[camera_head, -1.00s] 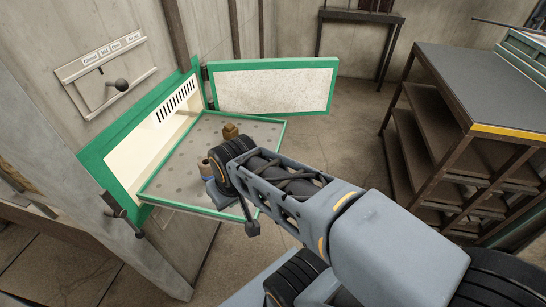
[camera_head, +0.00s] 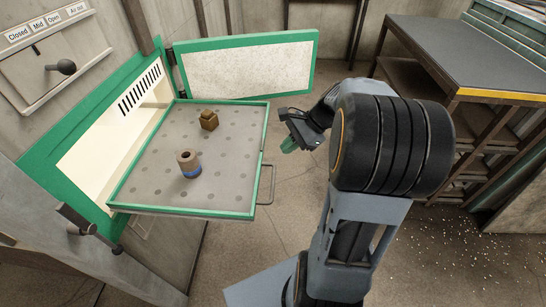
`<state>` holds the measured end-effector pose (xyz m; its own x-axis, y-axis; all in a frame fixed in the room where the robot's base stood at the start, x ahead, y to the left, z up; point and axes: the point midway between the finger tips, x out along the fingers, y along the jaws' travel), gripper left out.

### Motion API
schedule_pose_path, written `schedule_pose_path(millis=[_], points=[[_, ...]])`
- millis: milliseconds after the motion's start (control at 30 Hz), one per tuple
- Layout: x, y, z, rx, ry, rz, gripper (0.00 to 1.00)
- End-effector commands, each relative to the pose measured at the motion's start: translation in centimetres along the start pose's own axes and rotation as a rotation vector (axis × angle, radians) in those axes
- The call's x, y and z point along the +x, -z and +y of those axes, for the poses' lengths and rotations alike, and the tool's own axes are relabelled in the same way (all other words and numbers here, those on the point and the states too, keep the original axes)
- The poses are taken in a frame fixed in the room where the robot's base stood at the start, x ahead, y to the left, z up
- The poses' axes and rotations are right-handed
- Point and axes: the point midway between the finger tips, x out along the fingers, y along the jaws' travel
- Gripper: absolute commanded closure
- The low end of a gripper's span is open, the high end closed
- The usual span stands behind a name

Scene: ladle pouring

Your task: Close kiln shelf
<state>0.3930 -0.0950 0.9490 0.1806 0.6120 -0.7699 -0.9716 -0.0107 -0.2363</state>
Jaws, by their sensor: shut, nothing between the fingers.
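The kiln shelf (camera_head: 225,185) is a grey, spotted tray with a green rim, pulled out of the kiln opening in the wall. Its metal handle (camera_head: 266,184) is at the front edge, on the right. A brown mould-like block (camera_head: 209,120) and a brown cylinder with a blue band (camera_head: 188,162) stand on the shelf. The kiln door (camera_head: 248,68), green-framed with a pale panel, is swung open behind it. My gripper (camera_head: 290,145) is shut and empty, to the right of the shelf and apart from it. Its green tips are small in view.
A lever panel (camera_head: 45,55) is on the wall at upper left. A latch handle (camera_head: 90,230) is on the kiln's near side. A dark-topped rack (camera_head: 450,55) stands at right, with small pale bits on the floor below. Floor in front of the shelf is clear.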

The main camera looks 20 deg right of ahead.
Motion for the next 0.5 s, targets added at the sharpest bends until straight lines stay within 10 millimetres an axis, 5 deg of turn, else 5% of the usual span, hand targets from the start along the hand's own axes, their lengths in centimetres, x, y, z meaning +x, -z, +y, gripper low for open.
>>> schedule_pose_path(millis=[33,200,500], points=[[0.1,2.7,-0.3,0.121,0.049,-0.058,1.00],[-1.6,7.6,-1.2,0.398,0.176,-0.227,1.00],[-1.0,9.6,-2.1,0.526,0.240,-0.322,1.00]])
